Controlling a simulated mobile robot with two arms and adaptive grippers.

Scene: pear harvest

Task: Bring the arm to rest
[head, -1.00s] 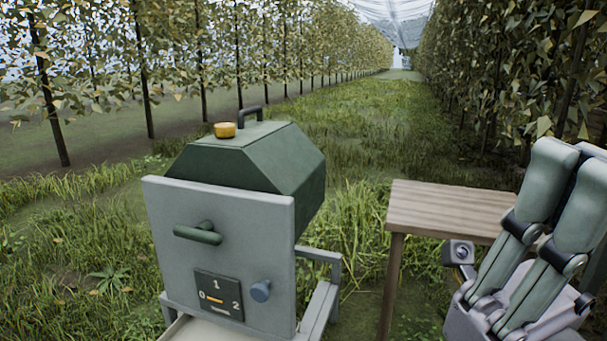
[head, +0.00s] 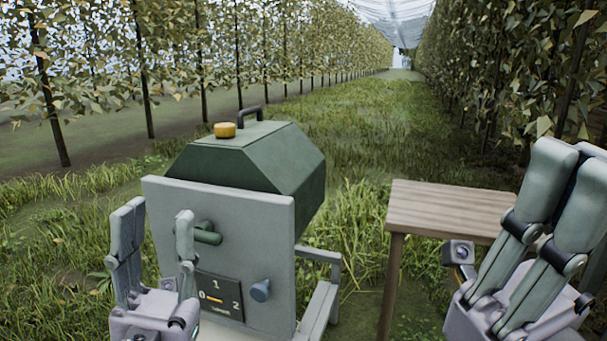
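My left gripper (head: 157,212) stands at the lower left of the head view, in front of the grey panel of a green-topped machine (head: 245,165). Its fingers point up with a clear gap between them, and I see nothing held. It covers part of the panel's left side and the left end of the green handle (head: 208,236).
The panel has a switch plate (head: 218,293) marked 0, 1, 2 and a blue-grey knob (head: 261,291). An orange button (head: 225,130) is on top. A wooden table (head: 447,205) with a bare visible top stands left of my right gripper. Tree rows flank a grassy lane (head: 370,130).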

